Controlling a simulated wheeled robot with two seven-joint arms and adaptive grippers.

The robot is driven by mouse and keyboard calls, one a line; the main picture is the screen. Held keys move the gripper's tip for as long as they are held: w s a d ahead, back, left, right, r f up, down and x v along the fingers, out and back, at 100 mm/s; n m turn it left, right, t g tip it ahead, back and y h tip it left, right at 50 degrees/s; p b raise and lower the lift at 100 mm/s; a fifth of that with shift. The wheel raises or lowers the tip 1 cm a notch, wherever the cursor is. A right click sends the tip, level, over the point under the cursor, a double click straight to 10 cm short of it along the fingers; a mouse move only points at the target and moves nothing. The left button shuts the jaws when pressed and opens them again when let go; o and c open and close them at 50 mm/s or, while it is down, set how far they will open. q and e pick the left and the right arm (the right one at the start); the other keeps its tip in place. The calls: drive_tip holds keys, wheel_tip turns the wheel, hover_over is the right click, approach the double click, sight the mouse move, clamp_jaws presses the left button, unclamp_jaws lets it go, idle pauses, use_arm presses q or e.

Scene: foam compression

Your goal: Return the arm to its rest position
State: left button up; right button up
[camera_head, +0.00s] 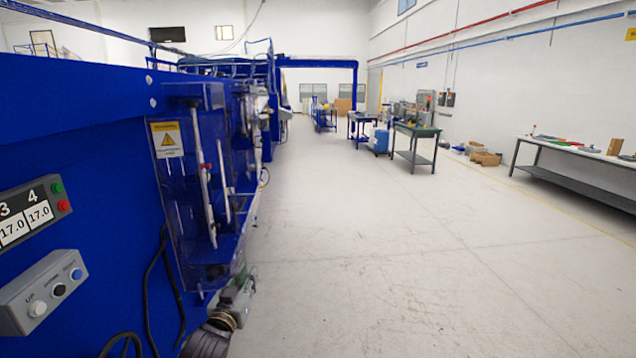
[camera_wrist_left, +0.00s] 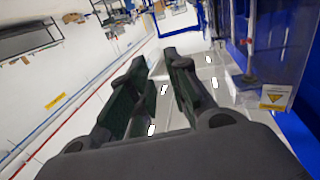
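My left gripper (camera_head: 238,293) shows low in the head view, beside the lower right edge of the blue machine (camera_head: 95,140). Part of its arm is cut off by the bottom edge. In the left wrist view the same gripper (camera_wrist_left: 156,63) has its two dark fingers with green pads apart, with nothing between them. I cannot tell whether it touches the machine. My right gripper is in neither view.
A grey button box (camera_head: 42,292) and a display panel (camera_head: 35,212) are on the machine's front. A clear guard (camera_head: 190,190) has a warning label (camera_head: 167,139). The floor (camera_head: 400,270) to the right is clear. A long bench (camera_head: 570,182) stands at the right wall.

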use_arm(q)
wheel_tip(320, 180, down, 14)
drive_tip(key=g, duration=0.2)
drive_tip(key=s+a+f+g, duration=0.15)
drive_tip(key=s+f, duration=0.35)
drive_tip(key=f, duration=0.7)
drive_tip(key=s+a+f+g+y, duration=0.1)
drive_tip(key=s+f+g, duration=0.25)
drive_tip(key=f, duration=0.85)
drive_tip(key=s+a+f+g, duration=0.1)
drive_tip(key=s+f+g, duration=0.1)
drive_tip(key=s+f, duration=0.65)
drive_tip(key=s+a+f+g+b, duration=0.15)
drive_tip(key=s+f+g, duration=0.25)
drive_tip(key=s+f, duration=1.5)
drive_tip(key=s+a+f+g, duration=0.1)
drive_tip(key=s+f, duration=0.3)
drive_tip(key=s, duration=0.6)
drive_tip(key=s+a+f+m+g+y, duration=0.1)
drive_tip(key=s+f, duration=0.3)
drive_tip(key=s, duration=0.7)
drive_tip(key=shift+a+f+g, duration=0.15)
drive_tip(key=shift+f+g, duration=0.25)
drive_tip(key=shift+g, duration=0.4)
